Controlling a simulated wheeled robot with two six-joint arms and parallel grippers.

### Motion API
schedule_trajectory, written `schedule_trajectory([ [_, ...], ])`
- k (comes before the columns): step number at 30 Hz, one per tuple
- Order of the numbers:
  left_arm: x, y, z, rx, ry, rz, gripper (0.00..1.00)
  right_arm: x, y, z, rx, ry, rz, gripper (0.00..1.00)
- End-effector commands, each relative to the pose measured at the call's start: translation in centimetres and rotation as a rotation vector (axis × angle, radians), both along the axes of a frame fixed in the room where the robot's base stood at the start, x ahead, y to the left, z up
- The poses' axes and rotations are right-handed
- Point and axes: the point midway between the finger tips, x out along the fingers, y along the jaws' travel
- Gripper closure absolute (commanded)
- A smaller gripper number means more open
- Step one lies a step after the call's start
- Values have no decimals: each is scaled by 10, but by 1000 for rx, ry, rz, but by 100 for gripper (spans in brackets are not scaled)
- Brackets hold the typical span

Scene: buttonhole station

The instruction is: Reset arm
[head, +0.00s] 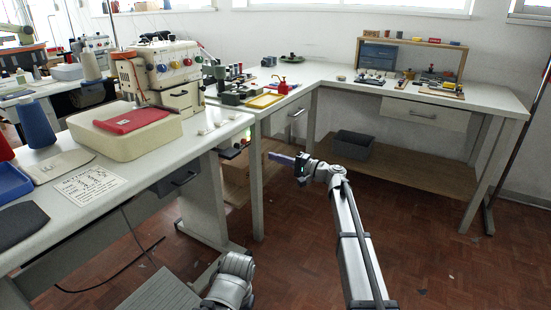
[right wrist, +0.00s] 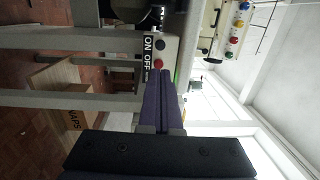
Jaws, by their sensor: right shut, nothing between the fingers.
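My right arm reaches forward in the head view, and its gripper (head: 268,154) hangs in the air in front of the table legs. In the right wrist view its purple fingers (right wrist: 164,75) are shut together with nothing between them. Their tips point at a switch box labelled ON and OFF (right wrist: 168,50), with a dark button and a red button (right wrist: 158,63). The tips overlap the box's edge just beside the red button; I cannot tell whether they touch. My left gripper is not in view.
A corner workbench (head: 440,95) runs behind, with a lower shelf and grey bin (head: 352,145). A SNAPS box (right wrist: 75,115) sits low. The floor right of my arm is clear.

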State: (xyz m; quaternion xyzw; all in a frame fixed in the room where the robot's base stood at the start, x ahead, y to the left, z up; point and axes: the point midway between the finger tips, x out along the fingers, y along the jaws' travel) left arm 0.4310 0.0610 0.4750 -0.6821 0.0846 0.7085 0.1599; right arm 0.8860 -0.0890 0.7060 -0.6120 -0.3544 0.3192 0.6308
Motion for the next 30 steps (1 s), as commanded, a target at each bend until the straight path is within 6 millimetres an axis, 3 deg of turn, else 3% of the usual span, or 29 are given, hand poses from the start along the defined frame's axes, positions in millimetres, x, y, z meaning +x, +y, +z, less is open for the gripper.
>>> schedule_trajectory([
  [5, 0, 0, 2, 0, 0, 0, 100, -21, 21, -11, -63, 9, 38, 100],
  [8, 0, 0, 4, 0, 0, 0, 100, -60, 56, -35, -191, 25, 111, 100],
  [12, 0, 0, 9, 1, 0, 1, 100, -139, 105, -83, -447, 59, 255, 100],
  [16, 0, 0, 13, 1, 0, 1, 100, -220, 128, -130, -717, 95, 396, 100],
  [21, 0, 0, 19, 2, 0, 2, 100, -324, 119, -181, -1096, 148, 562, 100],
  [24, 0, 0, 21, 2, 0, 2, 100, -368, 100, -197, -1284, 175, 626, 100],
  [30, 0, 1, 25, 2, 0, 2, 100, -429, 58, -207, -1581, 220, 699, 100],
])
